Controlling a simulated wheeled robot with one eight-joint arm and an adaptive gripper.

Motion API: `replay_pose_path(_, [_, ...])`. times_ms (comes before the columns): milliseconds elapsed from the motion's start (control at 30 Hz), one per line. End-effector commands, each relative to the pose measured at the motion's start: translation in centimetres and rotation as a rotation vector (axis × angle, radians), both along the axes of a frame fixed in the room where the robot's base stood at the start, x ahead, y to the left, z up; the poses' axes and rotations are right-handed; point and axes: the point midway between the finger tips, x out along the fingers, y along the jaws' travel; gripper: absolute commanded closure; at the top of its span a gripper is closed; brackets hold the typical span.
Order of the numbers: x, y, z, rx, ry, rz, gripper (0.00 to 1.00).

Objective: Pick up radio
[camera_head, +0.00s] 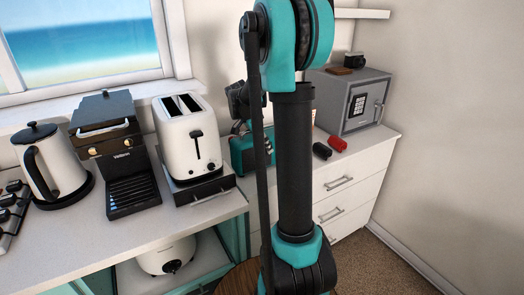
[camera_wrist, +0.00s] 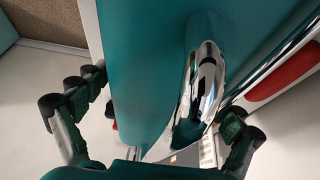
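The radio is a teal box with a shiny chrome part. In the head view the radio (camera_head: 241,154) stands on the white counter, partly hidden behind my arm. In the wrist view the radio (camera_wrist: 150,50) fills the middle, very close, with the chrome piece along its right side. My gripper (camera_wrist: 165,92) is open, with one finger to the left of the radio and the other to the right. Whether either finger touches it cannot be told. In the head view my gripper is mostly hidden behind the arm, just above the radio.
A red cylinder (camera_head: 337,143) and a black cylinder (camera_head: 322,151) lie right of the radio. A grey safe (camera_head: 372,88) stands behind them. A toaster (camera_head: 188,140), coffee machine (camera_head: 112,150) and kettle (camera_head: 55,170) stand left. Carpet (camera_head: 385,265) is clear at the lower right.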

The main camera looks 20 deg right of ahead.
Motion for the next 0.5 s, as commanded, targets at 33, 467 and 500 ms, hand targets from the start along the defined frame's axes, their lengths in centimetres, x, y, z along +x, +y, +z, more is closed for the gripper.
replay_pose_path(33, [0.0, 0.01, 0.01, 0.0, 0.0, 0.0, 0.18])
replay_pose_path(467, [0.0, 0.02, 0.01, 0.0, 0.0, 0.0, 0.71])
replay_pose_path(500, [0.0, 0.02, 0.02, 0.0, 0.0, 0.0, 0.76])
